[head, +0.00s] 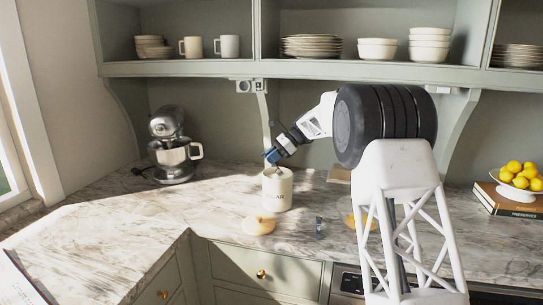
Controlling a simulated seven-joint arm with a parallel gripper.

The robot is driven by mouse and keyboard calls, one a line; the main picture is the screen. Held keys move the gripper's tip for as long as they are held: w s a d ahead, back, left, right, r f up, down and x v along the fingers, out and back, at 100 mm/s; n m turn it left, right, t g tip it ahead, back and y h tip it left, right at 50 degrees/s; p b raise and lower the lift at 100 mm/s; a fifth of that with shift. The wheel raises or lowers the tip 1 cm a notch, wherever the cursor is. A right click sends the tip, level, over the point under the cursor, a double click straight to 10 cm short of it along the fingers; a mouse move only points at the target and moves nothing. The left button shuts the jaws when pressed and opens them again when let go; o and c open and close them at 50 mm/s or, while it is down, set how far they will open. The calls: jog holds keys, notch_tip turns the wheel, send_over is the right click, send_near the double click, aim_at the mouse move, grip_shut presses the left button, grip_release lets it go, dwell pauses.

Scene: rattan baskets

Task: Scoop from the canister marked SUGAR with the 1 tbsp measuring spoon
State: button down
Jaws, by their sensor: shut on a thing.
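A cream canister (278,195) stands upright on the marble counter, its lid off. Its dark lettering is small; I make out "GAR" at the end. My gripper (272,156) is just above the canister's open mouth, tilted down and shut on a thin grey thing that looks like the measuring spoon (277,170). The spoon's lower part seems to be at or inside the mouth, and its size mark cannot be read. The canister's contents are not clear to see.
A round wooden lid (258,225) lies in front of the canister. A small dark item (319,227) and another wooden lid (350,221) lie to its right. A stand mixer (172,150) is at left, a lemon bowl (518,184) at right. Shelves (300,68) hang above.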

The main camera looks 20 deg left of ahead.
aim_at(263, 153)
jog(key=shift+s+a+f+t+h, duration=0.55)
jog(key=shift+a+f+t+h, duration=0.35)
jog(key=shift+f+h, duration=1.1)
jog(key=shift+t+h, duration=0.7)
jog(key=shift+s+a+r, duration=0.1)
jog(key=shift+a+r, duration=0.1)
jog(key=shift+r, duration=0.65)
jog(key=shift+s+a+r, duration=0.1)
jog(key=shift+a+r, duration=0.05)
jog(key=shift+r, duration=0.7)
jog(key=shift+s+a+r, duration=0.1)
jog(key=shift+a+r, duration=0.1)
jog(key=shift+r, duration=0.65)
jog(key=shift+s+a+f+t+h, duration=0.1)
jog(key=shift+a+f+t+h, duration=0.1)
jog(key=shift+f+t+h, duration=0.4)
jog(key=shift+s+a+f+t+h, duration=0.15)
jog(key=shift+t+h, duration=0.15)
jog(key=shift+h, duration=0.6)
